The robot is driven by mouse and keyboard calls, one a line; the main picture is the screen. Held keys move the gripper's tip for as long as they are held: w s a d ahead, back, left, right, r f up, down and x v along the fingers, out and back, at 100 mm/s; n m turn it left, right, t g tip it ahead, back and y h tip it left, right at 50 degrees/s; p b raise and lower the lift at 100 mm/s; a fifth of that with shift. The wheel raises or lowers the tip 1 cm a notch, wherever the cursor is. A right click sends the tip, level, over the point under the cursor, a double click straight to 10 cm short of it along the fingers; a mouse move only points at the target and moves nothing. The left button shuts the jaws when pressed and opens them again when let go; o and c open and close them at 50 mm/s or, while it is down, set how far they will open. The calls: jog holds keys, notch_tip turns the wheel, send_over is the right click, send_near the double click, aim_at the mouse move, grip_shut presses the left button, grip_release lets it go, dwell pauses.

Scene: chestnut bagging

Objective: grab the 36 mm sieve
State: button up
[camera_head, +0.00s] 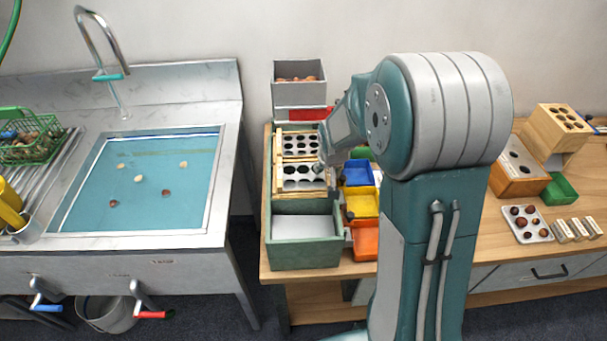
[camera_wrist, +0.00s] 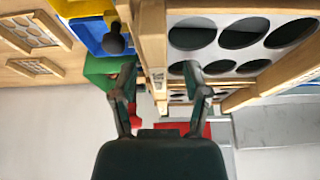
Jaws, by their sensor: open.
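Two wood-framed sieves with round holes lie on the green box in the head view, a back sieve (camera_head: 300,144) and a front sieve (camera_head: 303,179). I cannot read which is the 36 mm one. In the wrist view a sieve plate with large holes (camera_wrist: 207,54) fills the upper right, with its wooden frame (camera_wrist: 153,30) at its left. My gripper (camera_wrist: 160,68) is open, its fingers either side of the wooden frame's end in the picture; contact cannot be told. In the head view my gripper is at the sieves' right side, mostly hidden by my arm.
The green box (camera_head: 303,253) stands at the bench's left end. Blue (camera_head: 357,174), yellow (camera_head: 362,204) and orange bins (camera_head: 365,241) stand close to its right. A grey bin (camera_head: 299,98) stands behind. The sink (camera_head: 140,236) is left, across a gap.

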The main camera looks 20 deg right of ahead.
jog(key=shift+f, duration=0.15)
dwell(0.3)
jog(key=shift+c, duration=0.6)
jog(key=c, duration=0.5)
jog(key=shift+d, duration=0.15)
grip_shut()
jog(key=r, duration=0.3)
jog(key=shift+s+a+r, duration=0.1)
jog(key=shift+a+r, duration=0.1)
jog(key=shift+r, duration=0.15)
jog(key=s+r, duration=0.9)
jog(key=s, duration=0.4)
jog(key=shift+s+a+r, duration=0.15)
jog(key=shift+s+r, duration=0.1)
jog(key=shift+s, duration=0.15)
